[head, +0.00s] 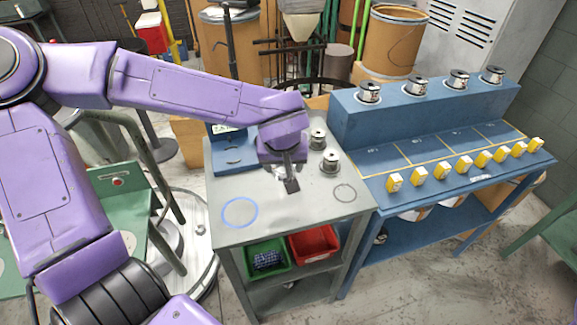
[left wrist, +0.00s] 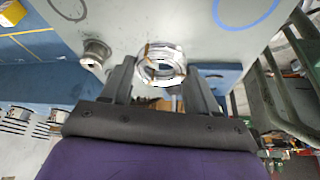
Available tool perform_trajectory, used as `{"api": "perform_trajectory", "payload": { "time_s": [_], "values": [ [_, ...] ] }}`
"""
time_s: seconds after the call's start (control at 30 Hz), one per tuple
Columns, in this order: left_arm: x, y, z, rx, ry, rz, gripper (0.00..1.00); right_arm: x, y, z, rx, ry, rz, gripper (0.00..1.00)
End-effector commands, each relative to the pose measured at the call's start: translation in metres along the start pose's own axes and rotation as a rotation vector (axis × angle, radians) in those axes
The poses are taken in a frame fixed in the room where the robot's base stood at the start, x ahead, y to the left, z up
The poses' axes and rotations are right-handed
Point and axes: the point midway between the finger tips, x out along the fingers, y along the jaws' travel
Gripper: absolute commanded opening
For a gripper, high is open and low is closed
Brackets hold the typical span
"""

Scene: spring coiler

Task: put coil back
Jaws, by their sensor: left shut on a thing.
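My left gripper (head: 291,187) is over the grey table (head: 222,184), pointing down. In the left wrist view its two fingers (left wrist: 160,85) are shut on a silver wire coil (left wrist: 151,70) with brown ties. A blue ring (head: 257,214) is marked on the tabletop to the left of the gripper, and a grey ring (head: 355,194) to the right. Both rings look empty. Two wire spools (head: 330,162) (head: 317,139) stand upright behind and right of the gripper. My right gripper is out of view.
A blue bench (head: 425,120) on the right carries several spools (head: 369,91) on its raised shelf and several yellow tags (head: 394,183) along its front. A green bin (head: 282,270) and a red bin (head: 314,244) sit under the table. The table's front is clear.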

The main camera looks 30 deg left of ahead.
Motion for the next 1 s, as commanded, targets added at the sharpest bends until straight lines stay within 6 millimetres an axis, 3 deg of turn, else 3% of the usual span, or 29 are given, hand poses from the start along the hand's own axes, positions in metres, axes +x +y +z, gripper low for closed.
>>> {"api": "perform_trajectory", "payload": {
  "time_s": [0.1, 0.3, 0.5, 0.63, 0.97, 1.0],
  "values": [
    [0.034, 0.001, -0.027, 0.001, -0.006, -0.008, 0.17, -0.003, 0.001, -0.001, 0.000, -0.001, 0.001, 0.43],
    [0.085, 0.002, -0.043, 0.003, -0.008, -0.008, 0.17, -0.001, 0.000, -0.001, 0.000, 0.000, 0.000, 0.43],
    [0.107, 0.002, -0.047, 0.005, -0.007, -0.008, 0.17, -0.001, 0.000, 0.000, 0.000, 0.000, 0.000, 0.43],
    [0.128, 0.002, -0.037, 0.006, -0.008, -0.007, 0.17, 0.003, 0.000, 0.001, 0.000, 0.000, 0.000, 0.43],
    [0.131, 0.002, -0.035, 0.005, -0.006, -0.006, 0.17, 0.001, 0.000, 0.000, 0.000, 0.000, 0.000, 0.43],
    [0.131, 0.002, -0.035, 0.005, -0.006, -0.006, 0.73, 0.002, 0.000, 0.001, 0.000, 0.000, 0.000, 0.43]
  ]
}}
